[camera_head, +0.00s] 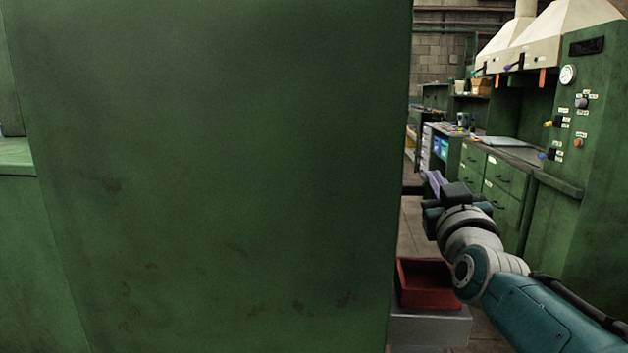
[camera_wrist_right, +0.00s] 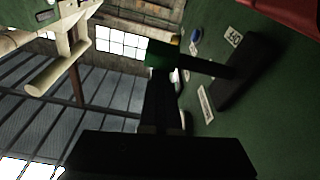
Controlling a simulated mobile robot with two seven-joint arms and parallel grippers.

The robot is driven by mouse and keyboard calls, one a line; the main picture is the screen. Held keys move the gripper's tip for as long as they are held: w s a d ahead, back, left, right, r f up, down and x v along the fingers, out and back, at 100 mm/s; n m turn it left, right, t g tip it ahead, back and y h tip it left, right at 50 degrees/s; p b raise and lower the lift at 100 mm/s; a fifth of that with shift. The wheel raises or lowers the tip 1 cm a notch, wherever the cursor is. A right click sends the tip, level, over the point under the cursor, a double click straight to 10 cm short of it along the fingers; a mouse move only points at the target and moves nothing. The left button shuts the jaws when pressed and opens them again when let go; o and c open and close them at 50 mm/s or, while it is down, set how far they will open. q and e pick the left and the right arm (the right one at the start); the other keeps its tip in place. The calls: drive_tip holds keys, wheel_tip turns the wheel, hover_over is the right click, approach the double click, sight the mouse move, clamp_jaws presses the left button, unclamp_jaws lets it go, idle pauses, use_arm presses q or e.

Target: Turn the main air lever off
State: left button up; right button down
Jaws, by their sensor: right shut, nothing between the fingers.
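A lever with a black arm (camera_wrist_right: 205,66) and a green end (camera_wrist_right: 162,54) sticks out from a black block on a green panel in the right wrist view. I cannot tell whether this is the main air lever. My right gripper (camera_wrist_right: 160,88) is shut and empty, its fingers just below the green end; I cannot tell whether they touch. In the head view my right gripper (camera_head: 445,201) is beside the large green panel, fingertips unclear. My left gripper is not in view.
A large green panel (camera_head: 210,170) blocks the left and middle of the head view. A red bin (camera_head: 428,283) stands on a grey box below my right arm. Green cabinets with gauge (camera_head: 568,75), coloured levers and drawers line the right. A floor strip shows between.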

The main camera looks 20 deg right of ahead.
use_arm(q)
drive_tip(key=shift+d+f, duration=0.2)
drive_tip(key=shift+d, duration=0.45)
use_arm(e)
drive_tip(key=shift+d+f, duration=0.1)
drive_tip(key=shift+d, duration=0.3)
wheel_tip(320, 180, up, 4)
drive_tip(key=p, duration=0.4)
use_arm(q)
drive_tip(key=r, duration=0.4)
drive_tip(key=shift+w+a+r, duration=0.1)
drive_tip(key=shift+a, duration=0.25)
use_arm(e)
drive_tip(key=v, duration=0.9)
drive_tip(key=shift+s+a+f, duration=0.15)
drive_tip(key=shift+f, duration=0.05)
